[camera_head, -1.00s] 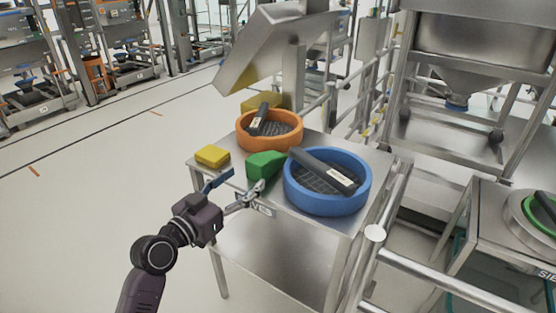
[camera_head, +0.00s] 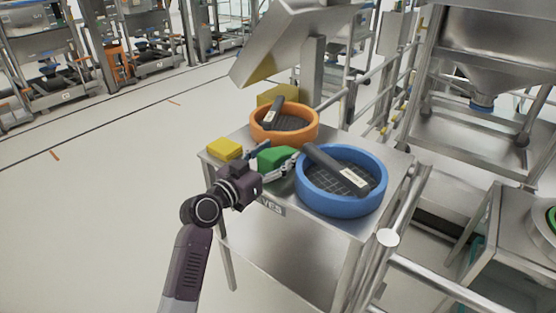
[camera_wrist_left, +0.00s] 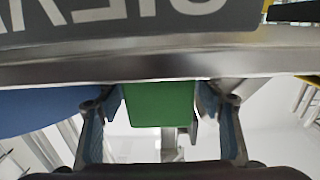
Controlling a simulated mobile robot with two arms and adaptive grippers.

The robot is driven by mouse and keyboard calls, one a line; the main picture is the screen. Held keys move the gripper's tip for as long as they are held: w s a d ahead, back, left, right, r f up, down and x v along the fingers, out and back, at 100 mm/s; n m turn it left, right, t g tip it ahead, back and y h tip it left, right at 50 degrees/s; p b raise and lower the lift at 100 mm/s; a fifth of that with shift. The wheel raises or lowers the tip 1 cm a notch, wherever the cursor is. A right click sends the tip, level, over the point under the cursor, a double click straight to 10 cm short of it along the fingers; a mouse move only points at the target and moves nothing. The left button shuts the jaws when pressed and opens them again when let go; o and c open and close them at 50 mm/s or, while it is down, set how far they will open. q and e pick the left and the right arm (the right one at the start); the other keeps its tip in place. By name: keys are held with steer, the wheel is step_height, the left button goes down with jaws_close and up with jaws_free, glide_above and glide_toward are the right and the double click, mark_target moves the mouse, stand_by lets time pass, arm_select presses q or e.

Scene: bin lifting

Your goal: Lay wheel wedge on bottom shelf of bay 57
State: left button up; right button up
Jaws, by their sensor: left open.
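The green wedge (camera_head: 275,157), which I take for the wheel wedge, lies near the front edge of the steel table (camera_head: 233,170), between a yellow block and a blue ring-shaped bin. My left gripper (camera_head: 274,163) is open at this edge, with one finger left of the wedge and the other towards the blue bin. In the left wrist view the wedge (camera_wrist_left: 160,103) shows between the two spread fingers, with gaps at both sides. My right gripper is not in view. No bay number 57 is legible.
The blue bin (camera_head: 345,205) and orange bin (camera_head: 308,133) each hold a dark, labelled bar. The yellow block (camera_head: 225,148) sits left of the wedge. A steel chute (camera_head: 290,40) hangs behind, and rails (camera_head: 388,237) stand right. The floor at left is clear.

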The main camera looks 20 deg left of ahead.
arm_select(q)
steer(key=shift+c, duration=0.4)
steer(key=shift+r, duration=0.1)
jaws_close()
